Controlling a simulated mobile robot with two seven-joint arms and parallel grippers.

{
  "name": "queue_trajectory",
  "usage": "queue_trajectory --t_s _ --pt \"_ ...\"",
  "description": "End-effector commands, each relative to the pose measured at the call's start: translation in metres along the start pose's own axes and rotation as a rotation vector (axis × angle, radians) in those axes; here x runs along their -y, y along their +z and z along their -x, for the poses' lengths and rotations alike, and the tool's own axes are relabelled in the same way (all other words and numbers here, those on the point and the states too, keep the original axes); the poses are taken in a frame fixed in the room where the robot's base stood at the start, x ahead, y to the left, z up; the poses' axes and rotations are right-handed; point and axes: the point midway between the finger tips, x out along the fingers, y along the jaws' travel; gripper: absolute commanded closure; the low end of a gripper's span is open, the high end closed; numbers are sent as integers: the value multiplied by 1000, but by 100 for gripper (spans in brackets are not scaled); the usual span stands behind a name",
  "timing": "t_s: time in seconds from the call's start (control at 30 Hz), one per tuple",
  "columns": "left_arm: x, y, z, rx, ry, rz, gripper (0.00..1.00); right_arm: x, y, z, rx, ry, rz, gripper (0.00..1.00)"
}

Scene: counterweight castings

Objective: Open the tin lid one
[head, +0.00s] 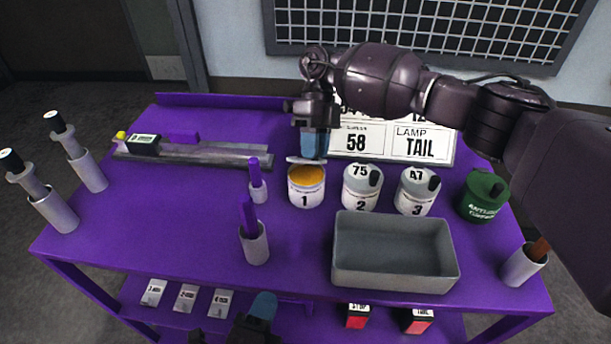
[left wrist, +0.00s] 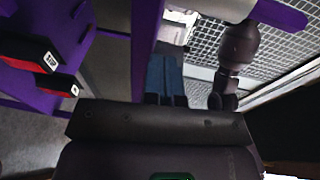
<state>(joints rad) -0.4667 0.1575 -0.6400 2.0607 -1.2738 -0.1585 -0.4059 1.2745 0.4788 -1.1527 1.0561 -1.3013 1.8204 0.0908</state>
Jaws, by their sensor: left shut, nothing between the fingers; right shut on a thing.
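Tin 1 (head: 305,191) is a white tin with the number 1 on its front, upright on the purple table, its orange-yellow inside showing. A thin pale lid (head: 293,160) is just above the tin's back rim, under my right gripper (head: 314,156). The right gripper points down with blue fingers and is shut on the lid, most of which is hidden. My left gripper (head: 263,303) is shut and empty in front of the table's front edge; its blue fingers also show in the left wrist view (left wrist: 165,75).
Tin 2 (head: 358,192), tin 3 (head: 413,197) and a green canister (head: 482,200) stand to the right. A grey tray (head: 395,283) is in front of them. Holders with purple handles (head: 255,244) stand to the front left. A lamp sign (head: 420,146) stands behind.

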Motion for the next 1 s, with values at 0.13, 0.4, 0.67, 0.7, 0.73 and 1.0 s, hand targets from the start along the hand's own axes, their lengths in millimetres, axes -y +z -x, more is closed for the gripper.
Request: queue_trajectory --t_s 0.13,0.4,0.67,0.7,0.73,1.0 --pt "18 -36 -1 -71 -70 -248 100 0 0 0 0 0 0 100" --pt "30 -59 -5 11 -135 -841 100 0 0 0 0 0 0 100" --pt "34 -52 -7 188 -109 -1296 100 0 0 0 0 0 0 100" --pt "35 -51 -7 212 -104 -1354 100 0 0 0 0 0 0 100" --pt "35 -50 -6 229 -99 -1391 100 0 0 0 0 0 0 100" --pt "39 -46 -6 317 -70 -1580 100 0 0 0 0 0 0 100"
